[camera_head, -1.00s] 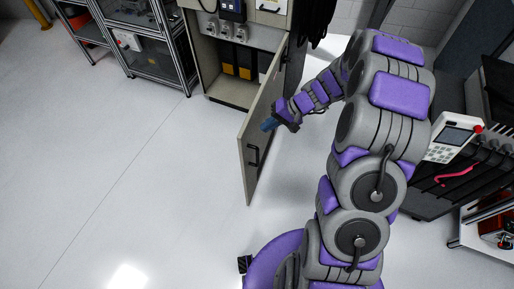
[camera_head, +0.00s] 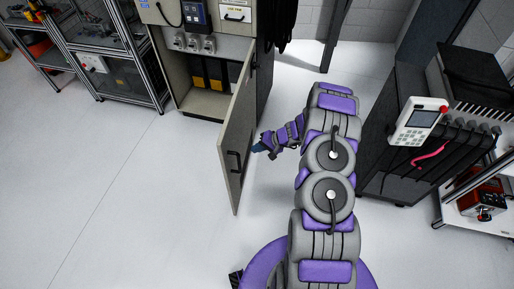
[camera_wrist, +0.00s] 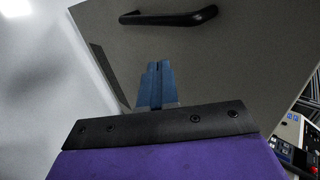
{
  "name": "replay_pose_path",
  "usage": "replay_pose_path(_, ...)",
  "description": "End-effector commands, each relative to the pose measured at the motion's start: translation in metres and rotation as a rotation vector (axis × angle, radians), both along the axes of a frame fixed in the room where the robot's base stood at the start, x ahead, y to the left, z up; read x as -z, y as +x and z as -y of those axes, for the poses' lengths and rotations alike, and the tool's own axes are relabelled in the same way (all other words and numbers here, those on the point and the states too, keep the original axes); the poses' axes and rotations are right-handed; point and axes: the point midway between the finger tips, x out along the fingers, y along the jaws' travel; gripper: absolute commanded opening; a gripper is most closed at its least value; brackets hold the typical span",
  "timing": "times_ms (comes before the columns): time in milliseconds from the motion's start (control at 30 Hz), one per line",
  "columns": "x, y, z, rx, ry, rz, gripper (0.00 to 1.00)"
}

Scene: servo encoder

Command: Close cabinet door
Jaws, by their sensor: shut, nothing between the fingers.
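The grey cabinet door (camera_head: 236,128) stands wide open, swung out to the right of the cabinet (camera_head: 196,98). A dark handle (camera_head: 234,161) shows near the door's outer edge. In the wrist view, the door face (camera_wrist: 215,70) fills most of the picture, with the black bar handle (camera_wrist: 168,18) at the top. My gripper (camera_head: 259,147), with blue fingers, is just right of the door in the head view. Its fingers are shut and empty, pointing at the door face below the handle in the wrist view (camera_wrist: 157,80). I cannot tell if they touch the door.
Metal-framed shelving (camera_head: 110,55) stands left of the cabinet. A black rack (camera_head: 400,160) with a white teach pendant (camera_head: 418,122) stands right of my arm. A white trolley (camera_head: 480,195) is at the far right. The floor left of the door is clear.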

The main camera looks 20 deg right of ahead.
Motion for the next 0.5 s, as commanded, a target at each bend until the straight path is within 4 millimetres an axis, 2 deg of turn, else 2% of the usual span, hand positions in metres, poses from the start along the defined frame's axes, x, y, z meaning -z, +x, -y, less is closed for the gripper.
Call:
replay_pose_path(100, 0.021, 0.007, -0.014, -0.002, 0.005, -0.004, 0.00)
replay_pose_path(367, 0.053, 0.027, -0.043, -0.002, 0.006, 0.000, 0.00)
replay_pose_path(500, 0.049, 0.038, -0.061, -0.004, 0.004, 0.003, 0.00)
